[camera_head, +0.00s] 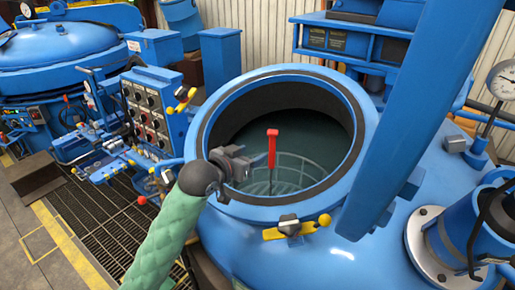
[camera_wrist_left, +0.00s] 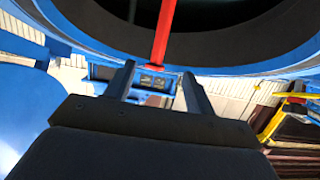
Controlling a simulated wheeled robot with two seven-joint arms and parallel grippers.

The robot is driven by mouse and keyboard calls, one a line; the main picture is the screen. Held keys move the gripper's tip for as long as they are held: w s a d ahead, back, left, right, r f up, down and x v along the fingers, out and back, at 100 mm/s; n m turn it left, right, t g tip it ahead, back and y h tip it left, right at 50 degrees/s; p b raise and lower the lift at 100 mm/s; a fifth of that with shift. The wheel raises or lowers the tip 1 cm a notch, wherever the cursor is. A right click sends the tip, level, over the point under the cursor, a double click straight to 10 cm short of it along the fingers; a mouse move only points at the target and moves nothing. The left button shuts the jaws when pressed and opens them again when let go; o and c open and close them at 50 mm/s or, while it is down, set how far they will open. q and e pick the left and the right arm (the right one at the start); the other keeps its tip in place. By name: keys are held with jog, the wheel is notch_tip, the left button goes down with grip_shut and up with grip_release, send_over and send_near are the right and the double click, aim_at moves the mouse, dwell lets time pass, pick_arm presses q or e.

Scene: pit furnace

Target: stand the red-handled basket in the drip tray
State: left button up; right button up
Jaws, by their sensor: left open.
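The basket (camera_head: 290,172) is a grey wire frame down inside the round mouth of the blue furnace. Its upright red handle (camera_head: 272,150) rises through the opening, and a red bar of it also shows in the left wrist view (camera_wrist_left: 164,35). My left gripper (camera_head: 243,162) is over the left part of the opening, just left of the handle. In the left wrist view its two fingers (camera_wrist_left: 160,82) are apart, with the red bar ahead between their tips; nothing is held. The lower basket is dim. I cannot make out the drip tray. My right gripper is not in view.
The furnace's raised rim (camera_head: 352,170) surrounds the opening. A yellow-handled clamp (camera_head: 290,228) sits on the front edge. A thick blue beam (camera_head: 410,110) slants along the right side. A control box (camera_head: 152,115) stands at left, above floor grating (camera_head: 105,215).

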aim_at(270, 143)
pick_arm(q)
jog(key=x, duration=1.1)
jog(key=shift+w+r, duration=0.15)
jog(key=shift+d, duration=0.1)
grip_shut()
dwell(0.4)
jog(key=shift+w+r, duration=0.15)
